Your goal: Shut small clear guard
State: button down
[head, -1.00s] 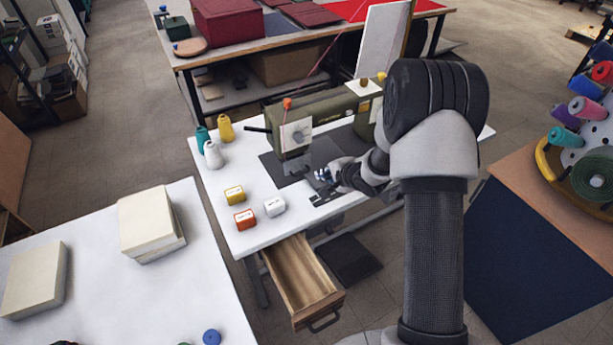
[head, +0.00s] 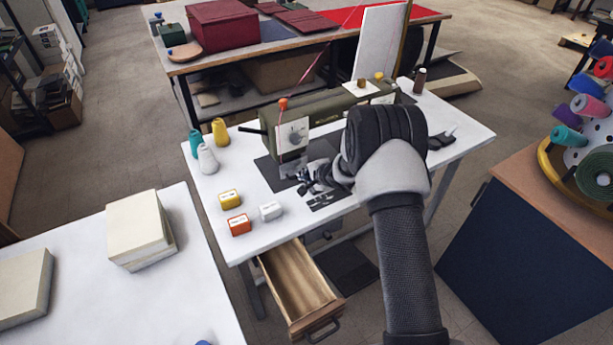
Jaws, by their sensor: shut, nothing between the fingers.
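The green sewing machine (head: 330,108) stands on the white table, with a pale face plate and dial (head: 292,134) at its left end. My gripper (head: 305,187) is shut and empty, low in front of the machine's needle end. It is close to the needle area, but I cannot tell whether it touches anything. The small clear guard cannot be made out clearly; a greyish patch (head: 290,169) shows under the machine head, too small to read. My wrist and arm hide part of the machine's right side.
A yellow box (head: 229,199), an orange box (head: 239,225) and a white box (head: 271,211) sit at the table's front left. Thread cones (head: 207,158) stand behind them. An open wooden drawer (head: 300,290) juts out below the front edge. The table's right end is mostly clear.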

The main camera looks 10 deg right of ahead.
jog(key=shift+w+p, duration=0.1)
jog(key=shift+p, duration=0.5)
jog(key=shift+w+a+f+p, duration=0.15)
jog(key=shift+w+f+p, duration=0.15)
jog(key=shift+p, duration=0.8)
jog(key=shift+f+p, duration=0.2)
jog(key=shift+p, duration=0.25)
jog(key=shift+s+f, duration=0.1)
jog(key=shift+f, duration=0.1)
jog(key=shift+r, duration=0.2)
